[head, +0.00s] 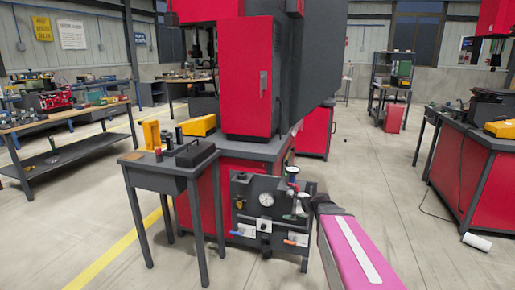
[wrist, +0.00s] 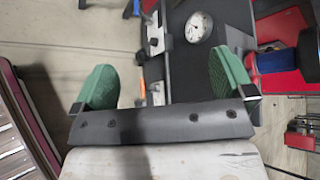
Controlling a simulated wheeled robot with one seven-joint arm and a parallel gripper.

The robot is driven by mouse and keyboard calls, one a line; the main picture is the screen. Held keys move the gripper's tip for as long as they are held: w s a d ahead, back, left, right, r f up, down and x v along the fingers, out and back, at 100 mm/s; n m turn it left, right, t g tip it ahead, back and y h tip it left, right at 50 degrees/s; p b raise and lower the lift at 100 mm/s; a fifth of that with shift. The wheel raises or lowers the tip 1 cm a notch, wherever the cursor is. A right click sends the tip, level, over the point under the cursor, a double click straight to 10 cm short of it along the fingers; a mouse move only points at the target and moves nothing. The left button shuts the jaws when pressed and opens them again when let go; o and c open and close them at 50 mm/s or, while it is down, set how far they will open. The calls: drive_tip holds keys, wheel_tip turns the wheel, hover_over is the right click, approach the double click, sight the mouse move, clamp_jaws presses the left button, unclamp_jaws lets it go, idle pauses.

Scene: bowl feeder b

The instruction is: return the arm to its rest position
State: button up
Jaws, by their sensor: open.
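My gripper (wrist: 164,82) is open in the wrist view, with its two green fingers wide apart and nothing between them. A dark panel with a round white gauge (wrist: 199,27) lies beyond the fingers. In the head view my magenta arm (head: 352,250) reaches up from the lower right. Its dark wrist ends close to the right side of the dark gauge unit (head: 266,215). My gripper is small there and partly hard to tell from the fittings behind it. I cannot tell whether it touches the unit.
A tall red machine (head: 246,80) stands behind the gauge unit. A small grey table (head: 152,178) with a black box (head: 194,153) is at its left. A red cabinet (head: 470,180) stands at right, with a white roll (head: 477,242) on the floor. Open floor lies between.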

drive_tip(key=s+d+f+n+g+h, duration=0.2)
drive_tip(key=s+f+n+g+h, duration=0.2)
drive_tip(key=s+n, duration=0.4)
drive_tip(key=s+d+f+n+g+h, duration=0.1)
drive_tip(key=s+f+n+g+h, duration=0.3)
drive_tip(key=s+n, duration=0.4)
drive_tip(key=shift+s+d+f+n+h, duration=0.4)
drive_tip(key=shift+s+f+h, duration=0.2)
drive_tip(key=shift+s+f, duration=0.3)
